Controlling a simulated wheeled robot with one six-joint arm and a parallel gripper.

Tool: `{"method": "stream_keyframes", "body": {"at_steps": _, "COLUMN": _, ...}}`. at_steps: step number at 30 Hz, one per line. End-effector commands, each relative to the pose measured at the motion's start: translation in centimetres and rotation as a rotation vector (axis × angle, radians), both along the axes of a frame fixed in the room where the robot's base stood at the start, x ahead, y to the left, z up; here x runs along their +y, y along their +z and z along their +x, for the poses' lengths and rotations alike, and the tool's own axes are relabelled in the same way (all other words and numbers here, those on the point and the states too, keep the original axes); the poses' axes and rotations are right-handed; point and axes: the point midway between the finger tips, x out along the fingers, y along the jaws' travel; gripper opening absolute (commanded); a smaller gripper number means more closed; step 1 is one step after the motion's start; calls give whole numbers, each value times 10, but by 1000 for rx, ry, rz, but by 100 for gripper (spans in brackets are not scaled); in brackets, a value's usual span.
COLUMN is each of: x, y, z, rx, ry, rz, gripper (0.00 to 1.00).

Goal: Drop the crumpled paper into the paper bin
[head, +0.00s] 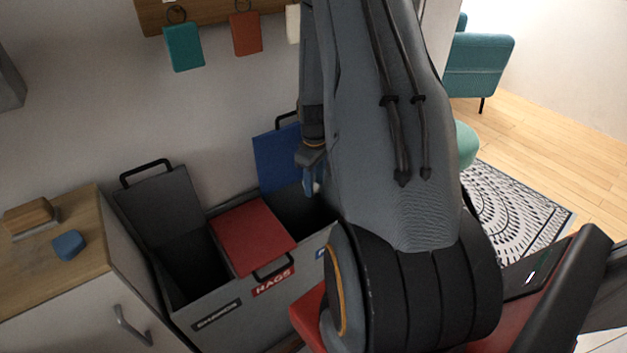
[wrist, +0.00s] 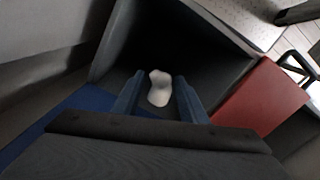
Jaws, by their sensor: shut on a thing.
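My gripper (head: 312,188) points down over the open compartment with the raised blue lid (head: 277,160), at the right end of a bin row. In the wrist view my gripper (wrist: 158,92) has its two blue fingers on either side of the crumpled paper (wrist: 159,86), a small whitish lump, and is shut on it. The dark opening of the compartment (wrist: 170,45) lies beyond the paper. In the head view only a sliver of the paper (head: 317,187) shows beside a finger. My arm hides the right part of this compartment and most of its label.
The middle bin's red lid (head: 252,236) is shut; it also borders the opening in the wrist view (wrist: 262,97). The left bin's grey lid (head: 160,207) is raised. A wooden-topped cabinet (head: 85,268) stands left, holding a brush and a blue object. Tags hang on the wall behind.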

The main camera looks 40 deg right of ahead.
Motion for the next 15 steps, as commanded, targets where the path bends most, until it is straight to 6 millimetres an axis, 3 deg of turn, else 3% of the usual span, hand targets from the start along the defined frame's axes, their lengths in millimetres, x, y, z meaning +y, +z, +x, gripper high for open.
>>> {"method": "stream_keyframes", "body": {"at_steps": 6, "x": 0, "y": 0, "z": 0, "rx": 0, "ry": 0, "rz": 0, "gripper": 18}}
{"method": "stream_keyframes", "body": {"at_steps": 7, "x": 0, "y": 0, "z": 0, "rx": 0, "ry": 0, "rz": 0, "gripper": 40}}
{"method": "stream_keyframes", "body": {"at_steps": 10, "x": 0, "y": 0, "z": 0, "rx": 0, "ry": 0, "rz": 0, "gripper": 57}}
{"method": "stream_keyframes", "body": {"at_steps": 15, "x": 0, "y": 0, "z": 0, "rx": 0, "ry": 0, "rz": 0, "gripper": 60}}
